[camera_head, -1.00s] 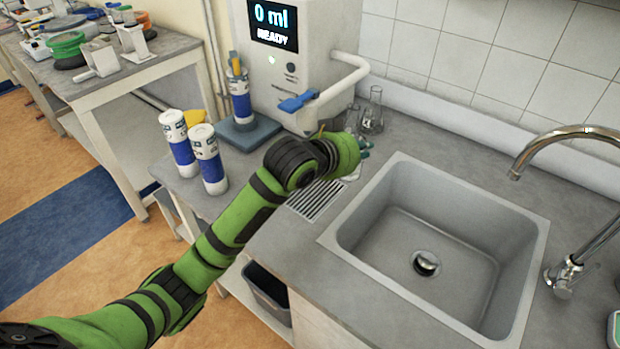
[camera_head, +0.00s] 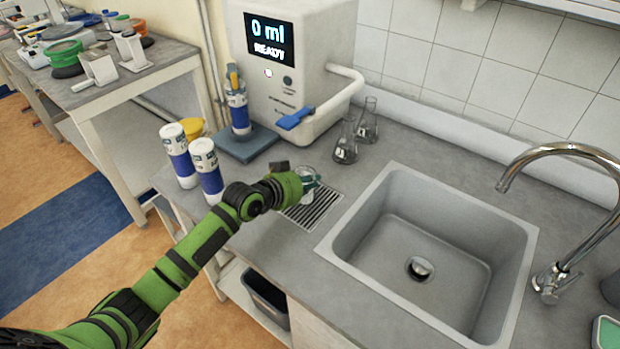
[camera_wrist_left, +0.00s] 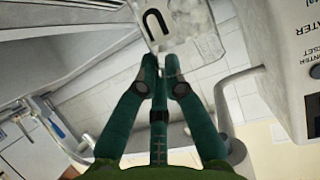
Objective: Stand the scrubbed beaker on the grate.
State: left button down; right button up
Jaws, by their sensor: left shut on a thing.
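My left gripper (camera_head: 308,183) is shut on a clear glass beaker (camera_head: 304,172) over the far left end of the slatted grate (camera_head: 322,208). My arm partly hides the beaker in the head view. I cannot tell whether its base touches the slats. In the left wrist view the fingertips of my left gripper (camera_wrist_left: 161,72) are close together on the see-through beaker (camera_wrist_left: 198,22), which has a dark U-shaped mark. My right gripper is not in view.
The sink (camera_head: 420,225) with its tap (camera_head: 550,215) lies right of the grate. Two glass flasks (camera_head: 346,143) stand behind it. A water dispenser (camera_head: 300,60) stands at the back. White and blue bottles (camera_head: 207,168) stand left, close to my arm.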

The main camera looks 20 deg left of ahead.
pick_arm(q)
jog(key=shift+f, duration=0.1)
jog(key=c, duration=1.3)
grip_release()
jog(key=b+v, duration=0.2)
jog(key=v, duration=1)
